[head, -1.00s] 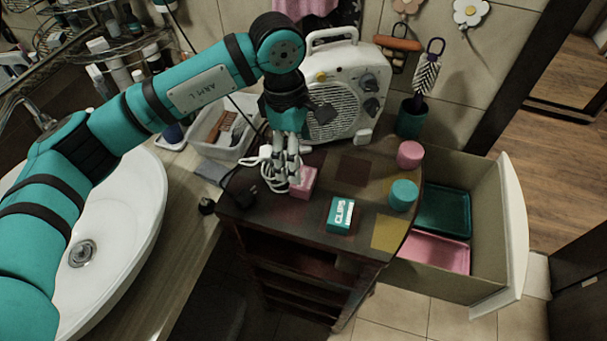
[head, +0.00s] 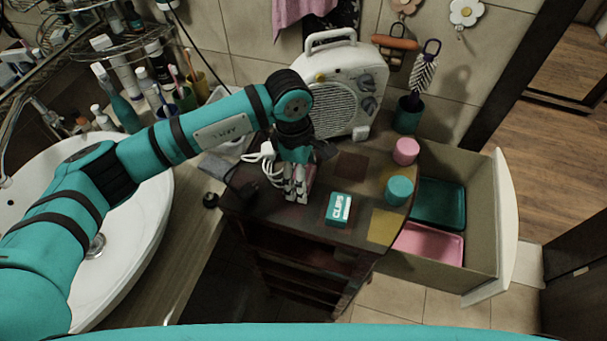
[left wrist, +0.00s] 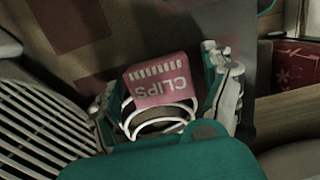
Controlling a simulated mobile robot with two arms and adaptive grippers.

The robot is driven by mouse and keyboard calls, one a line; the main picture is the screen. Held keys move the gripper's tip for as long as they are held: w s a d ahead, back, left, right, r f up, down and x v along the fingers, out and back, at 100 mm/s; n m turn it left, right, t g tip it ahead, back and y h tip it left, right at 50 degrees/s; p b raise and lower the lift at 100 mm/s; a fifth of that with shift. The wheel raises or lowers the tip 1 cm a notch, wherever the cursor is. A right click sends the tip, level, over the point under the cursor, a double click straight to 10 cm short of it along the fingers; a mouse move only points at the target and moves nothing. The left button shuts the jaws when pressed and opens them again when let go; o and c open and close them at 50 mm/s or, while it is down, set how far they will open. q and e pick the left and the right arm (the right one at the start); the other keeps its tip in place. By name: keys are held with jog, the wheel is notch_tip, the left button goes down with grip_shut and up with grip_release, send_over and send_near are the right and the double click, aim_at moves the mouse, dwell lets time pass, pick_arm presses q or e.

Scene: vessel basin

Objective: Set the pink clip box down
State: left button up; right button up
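The pink clip box (left wrist: 158,80), labelled CLIPS, is between the fingers of my left gripper (left wrist: 172,95) in the left wrist view. Narrow gaps appear between the box and the fingers, so the gripper looks open around it. In the head view my left gripper (head: 296,184) is low over the left part of the dark cabinet top (head: 355,190) and hides most of the pink box (head: 311,172). Whether the box rests on the top is hard to tell. My right gripper is not in view.
A teal clip box (head: 338,209) stands to the right, with pink (head: 405,151) and teal (head: 399,190) round containers beyond. A white heater (head: 340,90) stands behind. White cable (head: 266,160) lies by the gripper. An open drawer (head: 482,215) holds teal and pink trays.

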pick_arm(q)
jog(key=c, duration=1.2)
